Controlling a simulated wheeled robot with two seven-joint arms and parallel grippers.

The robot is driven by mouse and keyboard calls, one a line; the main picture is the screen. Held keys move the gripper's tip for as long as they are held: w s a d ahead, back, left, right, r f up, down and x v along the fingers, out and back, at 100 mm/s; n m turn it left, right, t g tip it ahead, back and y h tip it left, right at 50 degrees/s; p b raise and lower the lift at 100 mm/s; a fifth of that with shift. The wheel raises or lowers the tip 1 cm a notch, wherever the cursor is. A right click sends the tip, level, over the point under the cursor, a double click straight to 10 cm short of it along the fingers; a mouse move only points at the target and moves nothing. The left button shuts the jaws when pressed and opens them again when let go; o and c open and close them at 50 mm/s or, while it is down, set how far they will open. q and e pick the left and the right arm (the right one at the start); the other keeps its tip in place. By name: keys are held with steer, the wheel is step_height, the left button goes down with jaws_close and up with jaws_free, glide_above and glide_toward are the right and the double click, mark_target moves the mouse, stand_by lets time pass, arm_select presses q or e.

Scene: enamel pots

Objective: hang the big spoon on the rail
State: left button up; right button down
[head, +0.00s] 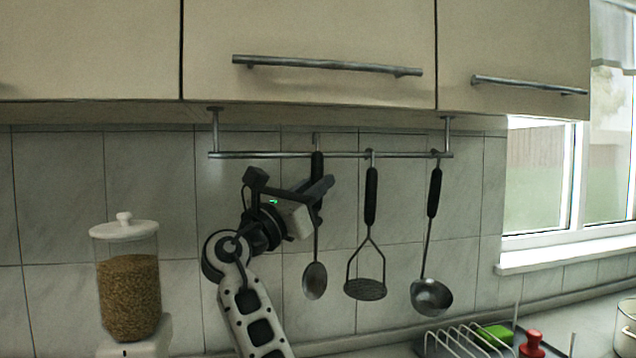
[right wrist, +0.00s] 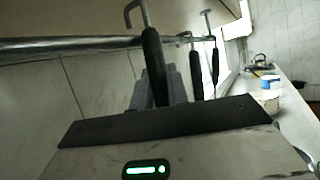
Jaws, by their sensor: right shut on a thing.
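The big spoon has a black handle (head: 317,166) and a grey metal bowl (head: 315,281), and hangs upright at the rail. My right gripper (head: 322,192) is shut on the spoon's handle, just below the rail (head: 265,155). In the right wrist view the spoon's handle (right wrist: 154,62) rises from between the jaws, and its hook stands above the level of the rail (right wrist: 75,44). I cannot tell whether the hook rests on the rail or is just off it. My left gripper is not in view.
A masher (head: 371,196) and a ladle (head: 434,192) hang on the rail to the right of the spoon. Cabinets (head: 310,35) are close above. A grain jar (head: 128,290) stands at left, a dish rack (head: 462,342) at lower right. The rail's left part is free.

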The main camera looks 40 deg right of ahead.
steer(key=shift+w+d, duration=0.1)
steer(key=shift+w, duration=0.1)
steer(key=shift+f+b, duration=0.4)
steer(key=shift+f, duration=0.75)
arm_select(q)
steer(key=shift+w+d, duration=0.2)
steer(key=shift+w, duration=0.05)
arm_select(e)
steer(key=c, duration=1.3)
jaws_free()
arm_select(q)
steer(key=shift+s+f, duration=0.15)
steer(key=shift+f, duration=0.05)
